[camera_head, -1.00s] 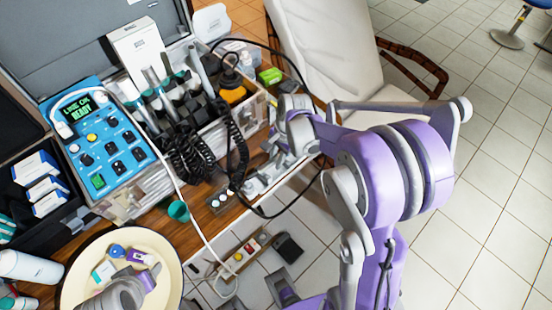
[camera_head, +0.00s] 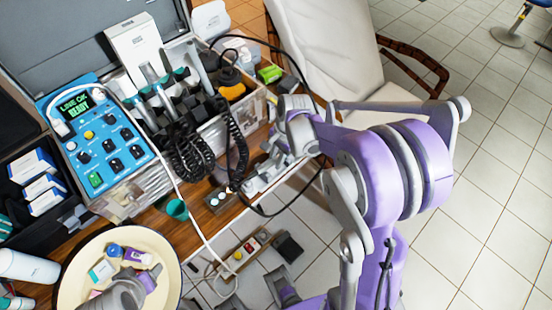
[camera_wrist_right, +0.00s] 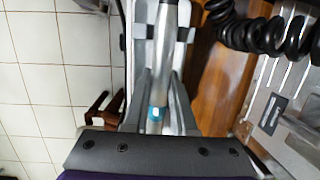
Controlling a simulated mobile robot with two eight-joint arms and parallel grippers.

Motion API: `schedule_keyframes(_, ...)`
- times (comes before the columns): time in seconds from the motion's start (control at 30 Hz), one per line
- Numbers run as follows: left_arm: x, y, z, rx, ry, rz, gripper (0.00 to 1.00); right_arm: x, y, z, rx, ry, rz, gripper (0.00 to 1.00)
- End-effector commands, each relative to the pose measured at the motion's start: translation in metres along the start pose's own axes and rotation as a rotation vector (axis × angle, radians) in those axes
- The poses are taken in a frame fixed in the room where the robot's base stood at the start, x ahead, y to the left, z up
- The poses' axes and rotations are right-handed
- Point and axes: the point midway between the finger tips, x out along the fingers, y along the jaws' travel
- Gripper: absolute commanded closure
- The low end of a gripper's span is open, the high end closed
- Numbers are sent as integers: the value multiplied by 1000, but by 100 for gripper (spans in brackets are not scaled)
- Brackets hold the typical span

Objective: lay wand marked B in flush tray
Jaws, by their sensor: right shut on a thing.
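My right gripper (camera_head: 268,172) is at the front edge of the wooden table, to the right of the blue control unit. In the right wrist view, its fingers (camera_wrist_right: 157,98) are shut on a silver wand (camera_wrist_right: 161,60) with a teal band and small pale label. The label's letter is too small to read. A pale, long, tray-like piece with dark brackets (camera_wrist_right: 187,34) lies behind the wand; I cannot tell whether they touch. Other wands (camera_head: 155,80) stand in the unit's holder. A grey part at the bottom left may be my left gripper (camera_head: 122,294); its fingers cannot be made out.
The blue control unit (camera_head: 104,146) and black coiled cords (camera_head: 190,155) stand close left of the right gripper. A green cup (camera_head: 177,209) and a round cream tray (camera_head: 72,277) with small items are further left. A beige chair (camera_head: 325,55) is behind; tiled floor is right.

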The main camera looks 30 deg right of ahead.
Motion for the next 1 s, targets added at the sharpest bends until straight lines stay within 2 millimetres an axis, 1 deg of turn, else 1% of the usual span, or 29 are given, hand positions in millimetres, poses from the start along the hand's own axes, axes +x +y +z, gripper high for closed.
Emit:
schedule_keyframes(0.33, 3, 0, 2, 0, -1, 0, 38, 2, 0, 0, 0, 0, 0, 100)
schedule_keyframes(0.37, 3, 0, 2, 0, -1, 0, 38, 2, 0, 0, 0, 0, 0, 72)
schedule_keyframes(0.4, 3, 0, 2, 0, -1, 0, 38, 2, 0, 0, 0, 0, 0, 65)
schedule_keyframes(0.53, 3, 0, 2, 0, -1, 0, 38, 2, 0, 0, 0, 0, 0, 41)
schedule_keyframes(1.0, 2, 0, 1, 0, -1, 0, 38, 0, 0, 0, 0, 0, 1, 40)
